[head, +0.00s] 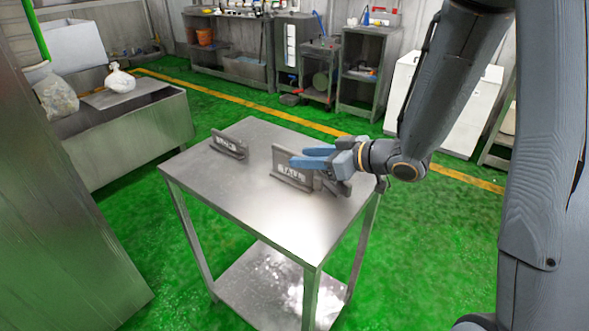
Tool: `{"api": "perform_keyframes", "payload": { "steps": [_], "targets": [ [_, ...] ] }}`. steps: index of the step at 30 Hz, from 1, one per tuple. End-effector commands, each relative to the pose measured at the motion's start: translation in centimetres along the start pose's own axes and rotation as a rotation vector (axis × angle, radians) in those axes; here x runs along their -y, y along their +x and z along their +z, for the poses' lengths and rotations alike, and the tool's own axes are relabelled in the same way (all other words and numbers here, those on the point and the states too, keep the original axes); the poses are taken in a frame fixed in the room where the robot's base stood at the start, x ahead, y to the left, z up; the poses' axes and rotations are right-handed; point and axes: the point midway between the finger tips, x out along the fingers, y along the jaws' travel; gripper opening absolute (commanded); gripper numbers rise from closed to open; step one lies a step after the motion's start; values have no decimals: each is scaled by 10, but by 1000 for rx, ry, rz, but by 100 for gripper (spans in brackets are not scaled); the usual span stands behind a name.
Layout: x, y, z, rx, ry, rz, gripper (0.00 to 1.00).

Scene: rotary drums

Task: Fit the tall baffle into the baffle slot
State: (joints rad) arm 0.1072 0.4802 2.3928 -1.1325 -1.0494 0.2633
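The tall baffle (291,178) is a grey upright plate with a white label that seems to read "TALL". It stands on the metal table, right of its middle. My gripper (303,156) reaches in from the right with its two blue fingers pointing left, at the plate's upper edge. From this angle the fingers overlap the plate, and I cannot tell whether they touch or grip it. A second grey labelled plate (229,146) stands farther left on the table; its label is too small to read surely. I cannot make out the baffle slot.
The metal table (232,205) has a lower shelf, and its front part is clear. A large metal panel (70,200) fills the left side. A grey bin (140,125) with white bags stands at back left. Workbenches and a white cabinet line the back.

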Motion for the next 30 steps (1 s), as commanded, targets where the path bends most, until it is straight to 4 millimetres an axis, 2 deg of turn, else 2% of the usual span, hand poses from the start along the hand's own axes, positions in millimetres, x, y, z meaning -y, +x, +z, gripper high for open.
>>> {"api": "perform_keyframes", "payload": {
  "steps": [6,9,17,24,30],
  "targets": [
    [0,32,-3,1,0,-3,36],
    [-1,40,-3,0,0,-1,36],
    [-1,42,-2,0,0,0,36],
    [-1,42,-2,0,0,0,0],
    [-1,42,-3,-1,-1,1,0]
  ]
}}
